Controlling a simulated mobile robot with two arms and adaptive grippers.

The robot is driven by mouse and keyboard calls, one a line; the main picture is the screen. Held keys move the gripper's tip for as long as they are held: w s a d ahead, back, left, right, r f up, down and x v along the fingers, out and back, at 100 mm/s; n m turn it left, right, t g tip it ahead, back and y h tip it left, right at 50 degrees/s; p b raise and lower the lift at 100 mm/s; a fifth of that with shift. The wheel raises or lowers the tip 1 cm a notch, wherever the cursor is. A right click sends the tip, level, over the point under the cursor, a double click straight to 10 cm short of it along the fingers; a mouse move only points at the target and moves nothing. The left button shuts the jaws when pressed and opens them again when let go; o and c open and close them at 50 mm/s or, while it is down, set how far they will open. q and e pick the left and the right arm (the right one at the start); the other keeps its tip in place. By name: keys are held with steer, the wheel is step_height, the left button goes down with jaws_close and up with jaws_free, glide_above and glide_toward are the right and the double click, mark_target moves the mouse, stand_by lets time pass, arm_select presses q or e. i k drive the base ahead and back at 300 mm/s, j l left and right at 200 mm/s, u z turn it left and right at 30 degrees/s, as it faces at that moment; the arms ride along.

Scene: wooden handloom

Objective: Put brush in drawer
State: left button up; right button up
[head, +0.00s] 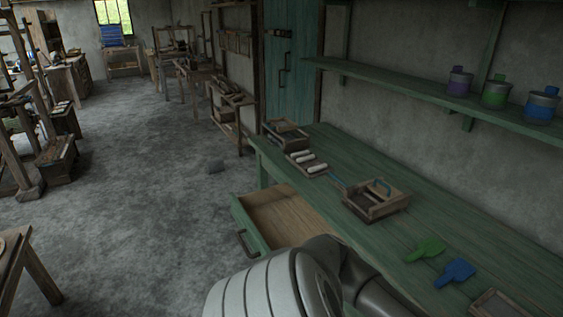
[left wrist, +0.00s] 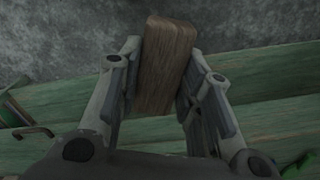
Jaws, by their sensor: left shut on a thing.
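My left gripper (left wrist: 163,80) shows in the left wrist view, its two fingers shut on a brown wooden block, which looks like the back of the brush (left wrist: 165,62). Bristles are not visible there. Grey floor and green boards lie beyond the brush. The green drawer (head: 248,226) hangs open at the near left of the green workbench in the head view. Its wooden inside looks empty where it shows. My arm covers the bench's front edge and part of the drawer's right side. The brush and my gripper fingers are hidden in the head view. My right gripper is not visible.
On the bench (head: 460,225) stand a wooden box with a blue handle (head: 374,204), white rolls (head: 305,162), a green paddle (head: 425,249) and a blue paddle (head: 455,271). A shelf (head: 400,84) with pots runs above. Floor (head: 130,220) left of the drawer is clear.

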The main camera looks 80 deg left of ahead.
mark_target(304, 235)
steer(key=j+u, duration=0.2)
steer(key=j, duration=0.35)
steer(key=j+u, duration=0.15)
steer(key=j, duration=0.4)
steer(key=j+u, duration=0.2)
steer(key=j, duration=0.3)
steer(key=i+j+u, duration=0.15)
steer(key=j, duration=0.4)
steer(key=i+j+u, duration=0.2)
steer(key=j, duration=0.3)
steer(key=k, duration=0.1)
